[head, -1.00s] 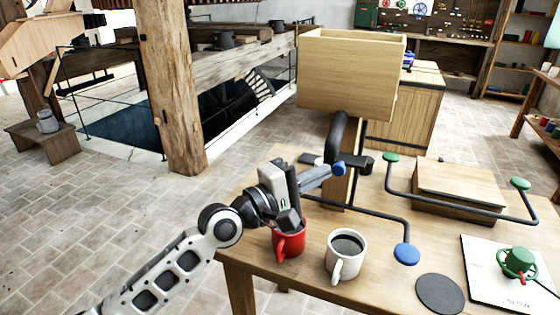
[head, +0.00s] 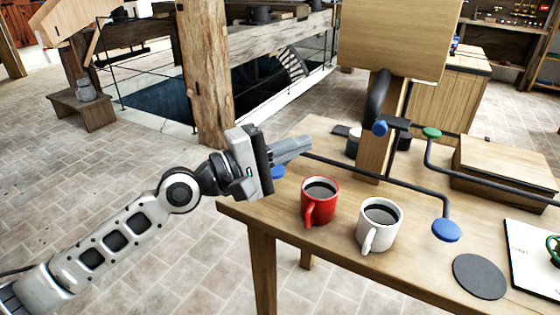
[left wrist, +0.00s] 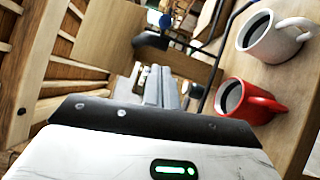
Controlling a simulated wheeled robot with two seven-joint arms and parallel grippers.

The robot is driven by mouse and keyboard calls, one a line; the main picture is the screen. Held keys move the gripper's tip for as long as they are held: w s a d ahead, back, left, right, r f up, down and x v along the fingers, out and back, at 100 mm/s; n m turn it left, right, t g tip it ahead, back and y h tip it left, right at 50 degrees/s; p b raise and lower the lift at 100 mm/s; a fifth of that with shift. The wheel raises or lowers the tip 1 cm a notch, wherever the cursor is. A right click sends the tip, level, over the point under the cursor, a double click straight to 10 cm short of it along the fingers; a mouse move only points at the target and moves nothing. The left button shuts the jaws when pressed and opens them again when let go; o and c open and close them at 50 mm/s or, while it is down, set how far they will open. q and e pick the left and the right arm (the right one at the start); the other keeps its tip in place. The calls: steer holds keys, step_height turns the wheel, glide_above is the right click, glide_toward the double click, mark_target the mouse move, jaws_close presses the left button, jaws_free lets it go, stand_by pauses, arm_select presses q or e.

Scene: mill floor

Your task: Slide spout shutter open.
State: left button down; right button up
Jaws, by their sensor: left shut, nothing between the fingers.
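The wooden hopper (head: 390,40) stands over the table on a post. A dark curved spout pipe (head: 375,100) comes down below it. A blue knob (head: 380,128) sits at the spout beside a dark fitting (head: 398,123), likely the shutter part; whether the shutter is open cannot be told. The knob also shows at the top of the left wrist view (left wrist: 166,20). My left gripper (head: 308,144) is shut and empty, its fingertips left of the knob and apart from it. In the left wrist view the fingers (left wrist: 160,88) lie together. My right gripper is out of view.
A red mug (head: 319,203) and a white mug (head: 380,222), both with dark liquid, stand near the front edge, right of my gripper. Black rails with a blue end (head: 446,230) and a green end (head: 431,133) cross the table. A wooden box (head: 505,170) stands right.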

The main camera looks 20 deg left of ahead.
arm_select(q)
steer(key=shift+b+v, duration=0.45)
steer(key=shift+v, duration=0.95)
